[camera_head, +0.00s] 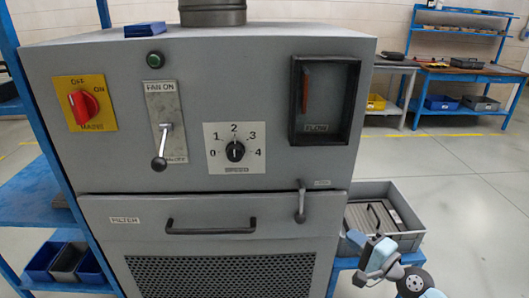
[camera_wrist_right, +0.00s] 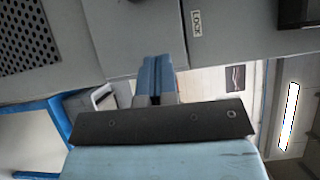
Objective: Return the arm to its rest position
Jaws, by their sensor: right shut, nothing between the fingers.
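My right gripper (camera_head: 354,237) is at the lower right of the head view, in front of the grey bin and to the right of the grey machine (camera_head: 270,55). Its fingers are shut and empty. In the wrist view the two blue fingers (camera_wrist_right: 155,78) lie together, with the machine's lower front behind them. They appear apart from the latch handle (camera_head: 301,203). My left gripper is not in the head view.
The machine carries a red mains switch (camera_head: 84,106), a fan lever (camera_head: 161,148), a dial (camera_head: 235,151) and a filter panel handle (camera_head: 211,228). A grey bin (camera_head: 408,241) stands close by my right gripper. Open floor (camera_head: 455,190) lies to the right.

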